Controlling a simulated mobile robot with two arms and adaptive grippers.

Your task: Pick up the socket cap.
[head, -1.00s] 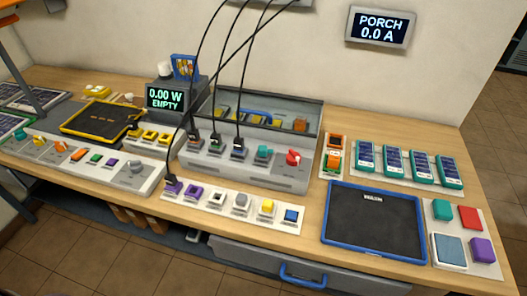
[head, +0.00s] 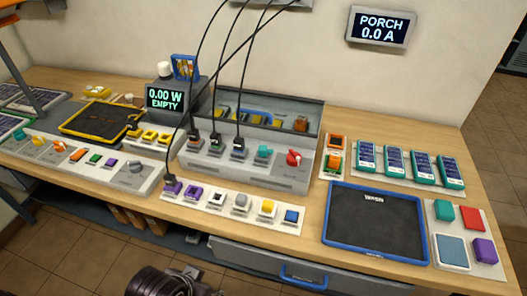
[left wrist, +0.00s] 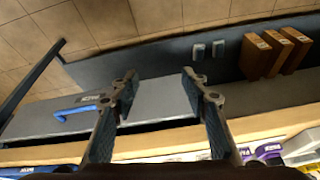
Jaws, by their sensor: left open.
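A pale strip (head: 188,206) along the bench's front edge holds a row of small pieces: a purple piece with a cable (head: 172,188), another purple one (head: 193,193), a white one with a dark centre (head: 216,198), a grey rounded one (head: 241,202), a yellow one (head: 267,208) and a blue one (head: 291,215). I cannot tell for certain which is the socket cap. My left gripper (left wrist: 160,78) is open and empty in the left wrist view, in front of the bench's drawer front. A dark part of my arm shows at the bottom of the head view. My right gripper is not in view.
A grey console (head: 248,170) with cables and a red knob stands behind the strip. A blue-rimmed dark mat (head: 375,226) lies to the right. A drawer with a blue handle (head: 303,277) is under the bench edge. Brown boxes (left wrist: 272,55) stand on the lower shelf.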

